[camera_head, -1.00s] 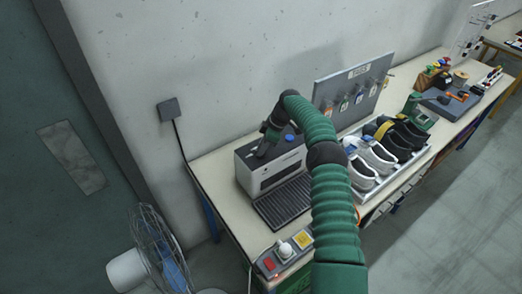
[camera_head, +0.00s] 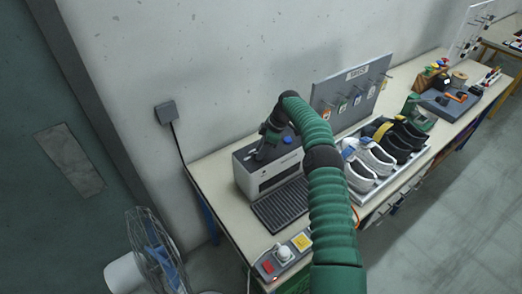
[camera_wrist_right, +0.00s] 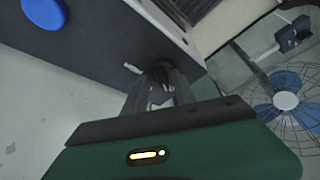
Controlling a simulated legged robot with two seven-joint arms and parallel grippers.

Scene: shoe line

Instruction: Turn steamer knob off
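The steamer (camera_head: 270,173) is a light grey box with a dark top and a slatted dark grille in front, at the left end of the bench. A round blue button (camera_head: 288,139) sits on its top; it also shows in the right wrist view (camera_wrist_right: 44,12). My right gripper (camera_head: 261,155) points down at the steamer's top, left of the blue button. In the right wrist view its fingertips (camera_wrist_right: 160,78) are at a small dark knob (camera_wrist_right: 160,70) near the top's edge. The fingers partly hide this knob, and I cannot tell whether they grip it. My left gripper is out of view.
A control box (camera_head: 283,254) with red and yellow parts lies at the front edge. A fan (camera_head: 157,255) stands on the floor at left.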

